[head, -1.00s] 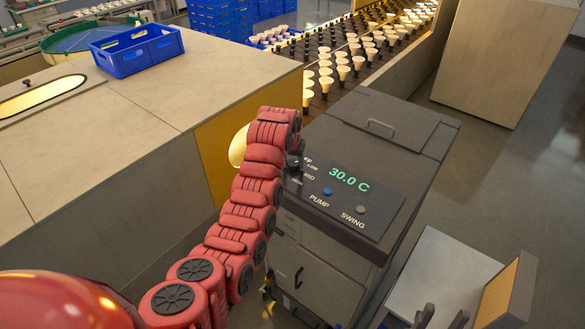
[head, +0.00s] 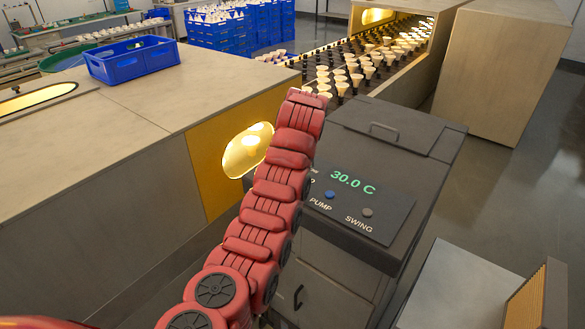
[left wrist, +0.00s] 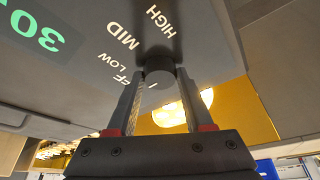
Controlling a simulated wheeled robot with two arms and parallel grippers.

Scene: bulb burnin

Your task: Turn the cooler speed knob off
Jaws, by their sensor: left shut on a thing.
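The cooler (head: 385,190) is a dark grey box with a sloped panel reading 30.0 C. In the left wrist view, the dark round speed knob (left wrist: 159,76) sits by the labels HIGH, MID, LOW and a partly covered OFF. A small pale mark shows on the knob, on the side toward OFF. My left gripper (left wrist: 158,92) has one finger on each side of the knob and is shut on it. In the head view my red left arm hides the knob and gripper. My right gripper is not in view.
PUMP (head: 330,195) and SWING (head: 367,213) buttons are on the same panel. A bench with a yellow end plate and glowing opening (head: 247,150) stands left of the cooler. Behind is a conveyor of bulbs (head: 365,65). A blue crate (head: 132,60) sits on the bench.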

